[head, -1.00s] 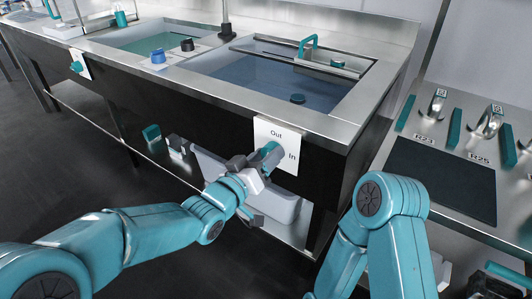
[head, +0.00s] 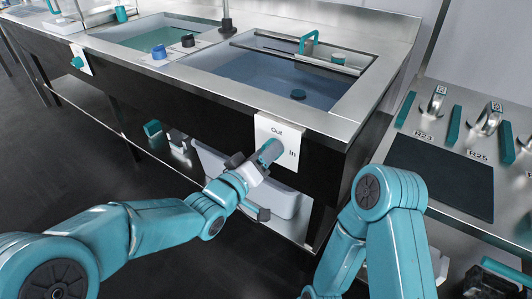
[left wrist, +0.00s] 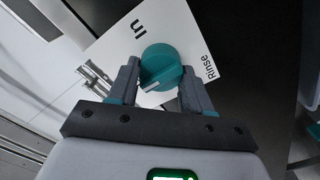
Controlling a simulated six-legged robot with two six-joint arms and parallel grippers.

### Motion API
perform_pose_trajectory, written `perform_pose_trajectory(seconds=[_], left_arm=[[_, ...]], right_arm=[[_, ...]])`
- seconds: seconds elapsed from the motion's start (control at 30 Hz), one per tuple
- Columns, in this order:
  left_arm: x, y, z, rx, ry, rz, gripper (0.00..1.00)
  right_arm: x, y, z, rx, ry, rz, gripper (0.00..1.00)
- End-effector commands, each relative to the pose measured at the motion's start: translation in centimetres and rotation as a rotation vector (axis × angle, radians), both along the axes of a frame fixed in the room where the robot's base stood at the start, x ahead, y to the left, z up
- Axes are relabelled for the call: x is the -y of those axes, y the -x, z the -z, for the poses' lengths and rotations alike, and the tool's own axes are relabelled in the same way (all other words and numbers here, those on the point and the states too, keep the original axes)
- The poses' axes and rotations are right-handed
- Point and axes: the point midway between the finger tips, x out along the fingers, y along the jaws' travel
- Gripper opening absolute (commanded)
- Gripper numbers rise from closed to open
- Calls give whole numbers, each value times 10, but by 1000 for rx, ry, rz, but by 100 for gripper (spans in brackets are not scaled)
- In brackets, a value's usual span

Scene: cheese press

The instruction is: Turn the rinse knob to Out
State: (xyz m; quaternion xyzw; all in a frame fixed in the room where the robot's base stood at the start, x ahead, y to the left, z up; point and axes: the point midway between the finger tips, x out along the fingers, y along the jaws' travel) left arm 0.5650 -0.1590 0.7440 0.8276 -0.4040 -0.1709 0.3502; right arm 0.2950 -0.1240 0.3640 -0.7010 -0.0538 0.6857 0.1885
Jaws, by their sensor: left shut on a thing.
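The rinse knob is a round teal knob (left wrist: 160,66) on a white plate (head: 289,155) on the front of the right basin. The plate reads "Out" at the top and "In" at the right; the left wrist view shows "In" and "Rinse". My left gripper (head: 268,153) is at the plate. In the left wrist view its fingers (left wrist: 161,86) are on either side of the knob, shut on it. A pale mark shows on the knob's near edge; the "Out" label is not visible there. My right arm stands bent at the right, and its gripper is out of view.
The right basin (head: 255,77) holds bluish liquid, with a teal-handled bar (head: 309,42) across it. A grey bin (head: 222,172) sits under the counter. A bench with a dark mat (head: 440,175) and labelled rings is at the right.

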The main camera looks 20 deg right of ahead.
Motion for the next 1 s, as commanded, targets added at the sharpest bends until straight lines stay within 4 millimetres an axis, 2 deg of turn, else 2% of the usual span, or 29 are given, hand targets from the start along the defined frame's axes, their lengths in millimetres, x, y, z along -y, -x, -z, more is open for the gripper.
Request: perform_pose_trajectory(seconds=[0.07, 0.1, 0.17, 0.47, 0.57, 0.67, 1.0], left_arm=[[0, 1, 2, -5, -1, 1, 19], [0, 1, 2, -5, -1, 1, 56], [0, 1, 2, -5, -1, 1, 75], [-1, 1, 0, -2, 0, 0, 75], [-6, 5, 0, -1, -1, 0, 75], [-20, 15, -1, -2, -1, -1, 75], [-90, 70, -2, -3, 0, -2, 75]], right_arm=[[0, 0, 0, 0, 0, 0, 60], [0, 0, 0, 0, 0, 0, 60], [0, 0, 0, 0, 0, 0, 60], [0, 0, 0, 0, 0, 0, 60], [0, 0, -2, 0, 0, 0, 60], [0, 0, -5, -2, 0, -2, 60], [-3, 3, -16, -5, -2, -12, 60]])
